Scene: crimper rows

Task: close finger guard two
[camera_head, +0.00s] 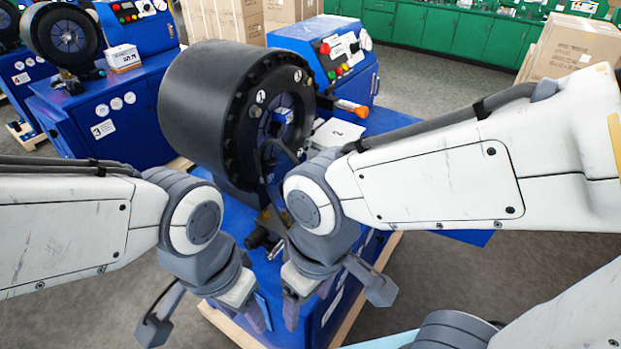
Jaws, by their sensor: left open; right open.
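The crimper in the middle has a big black drum head (215,95) on a blue base (345,285). Its round die face, with a blue centre, is turned to the right. A dark, thin-rimmed curved piece (268,150), which looks like the finger guard, stands in front of the lower die face; my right arm partly hides it, and I cannot tell its exact angle. My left gripper (252,313) is open, pointing down, low in front of the base. My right gripper (303,307) is open, pointing down just right of it, below the die face. Neither visibly holds anything.
A similar blue crimper marked 3 (100,120) stands at the left. A control panel (340,55) with coloured buttons stands behind the drum. Grey floor (445,270) is open at right.

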